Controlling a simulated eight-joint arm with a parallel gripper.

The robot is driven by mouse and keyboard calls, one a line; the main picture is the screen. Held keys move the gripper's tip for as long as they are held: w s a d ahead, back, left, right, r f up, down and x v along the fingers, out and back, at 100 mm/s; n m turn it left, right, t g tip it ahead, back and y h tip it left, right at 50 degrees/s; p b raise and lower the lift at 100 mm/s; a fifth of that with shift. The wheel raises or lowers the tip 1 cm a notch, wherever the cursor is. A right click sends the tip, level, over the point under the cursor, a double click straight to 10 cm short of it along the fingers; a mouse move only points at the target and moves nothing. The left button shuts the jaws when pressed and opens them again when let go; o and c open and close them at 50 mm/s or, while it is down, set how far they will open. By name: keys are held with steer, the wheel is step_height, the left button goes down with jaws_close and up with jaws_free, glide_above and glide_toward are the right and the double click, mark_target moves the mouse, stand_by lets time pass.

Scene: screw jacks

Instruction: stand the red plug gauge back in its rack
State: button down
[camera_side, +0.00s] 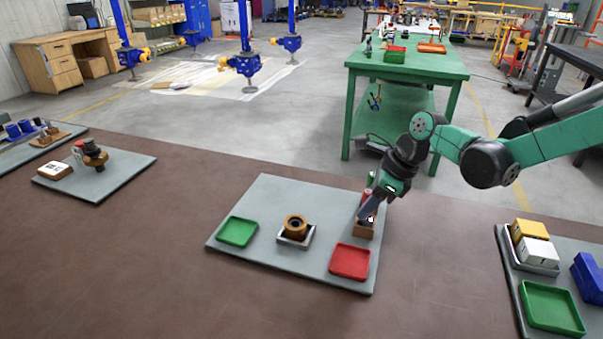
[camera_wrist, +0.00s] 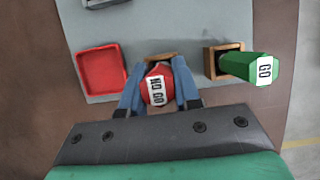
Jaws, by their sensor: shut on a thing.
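The red plug gauge (camera_wrist: 157,92), with a white NO GO label on its end, is between the two blue-grey fingers of my gripper (camera_wrist: 158,84) in the wrist view. My gripper (camera_side: 368,212) is shut on it and points down over a brown wooden rack block (camera_side: 363,231) in the side view. The gauge's red top shows there beside my wrist. Some wood shows just beyond the gauge in the wrist view. The gauge's lower end is hidden, so I cannot tell whether it is in the block. A green GO gauge (camera_wrist: 250,68) stands in a wooden block (camera_wrist: 210,62) to the right.
All this is on a grey board (camera_side: 285,193). A red tray (camera_side: 350,262) lies in front of the rack. A brown ring part (camera_side: 295,225) in a grey holder and a green tray (camera_side: 237,232) are to the left. Bare board lies behind the ring part.

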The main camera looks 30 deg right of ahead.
steer(key=shift+f, duration=0.55)
steer(key=c, duration=0.5)
jaws_free()
steer(key=shift+c, duration=0.2)
steer(key=shift+r, duration=0.1)
steer(key=shift+v, duration=2.75)
